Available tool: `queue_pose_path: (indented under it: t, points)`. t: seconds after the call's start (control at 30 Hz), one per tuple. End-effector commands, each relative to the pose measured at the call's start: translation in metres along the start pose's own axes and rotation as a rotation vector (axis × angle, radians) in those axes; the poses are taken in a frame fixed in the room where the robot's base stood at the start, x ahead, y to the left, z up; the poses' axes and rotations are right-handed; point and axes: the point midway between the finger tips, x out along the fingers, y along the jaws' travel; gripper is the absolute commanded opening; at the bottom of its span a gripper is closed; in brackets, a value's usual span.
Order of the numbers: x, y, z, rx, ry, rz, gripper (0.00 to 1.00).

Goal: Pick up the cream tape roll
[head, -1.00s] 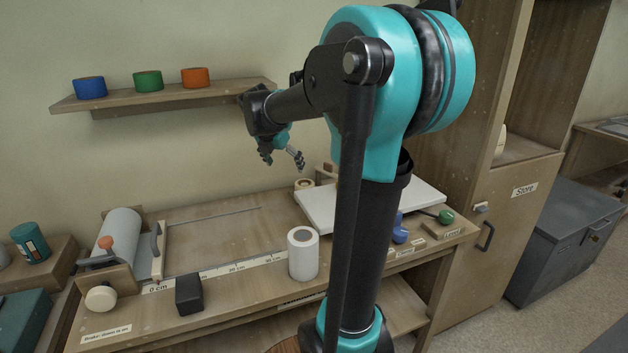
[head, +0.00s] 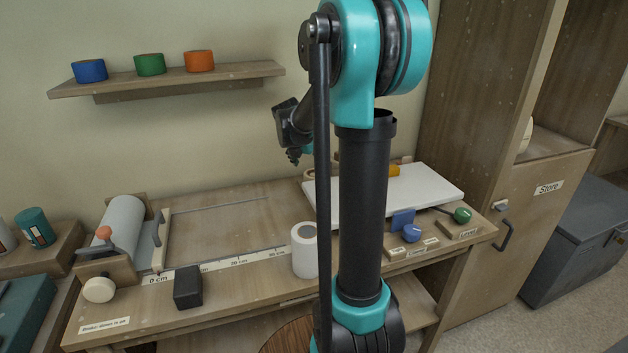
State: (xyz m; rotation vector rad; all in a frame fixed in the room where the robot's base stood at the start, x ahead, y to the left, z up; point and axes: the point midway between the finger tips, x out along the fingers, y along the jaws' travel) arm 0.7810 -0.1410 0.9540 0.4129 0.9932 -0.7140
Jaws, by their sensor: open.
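A small cream roll (head: 308,174), which looks like the cream tape roll, sits at the back of the bench by the white board's back left corner. Only its left part shows; my arm hides the rest. My gripper (head: 293,158) hangs from the arm above and slightly left of this roll in the picture, fingers pointing down. It is open, with nothing seen in it, and is small and dark here. I cannot tell its exact distance from the roll.
A white cylinder (head: 303,258) and a black block (head: 188,287) stand along the bench front. A wall shelf (head: 230,78) holds blue, green and orange rolls. The bench's middle left is clear.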

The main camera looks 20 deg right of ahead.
Motion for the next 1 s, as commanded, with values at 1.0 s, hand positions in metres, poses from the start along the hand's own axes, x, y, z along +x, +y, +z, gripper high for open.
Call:
queue_pose_path:
  t: [1.0]
  points:
    - [0.063,0.000,0.000,0.000,0.000,0.001,0.71]
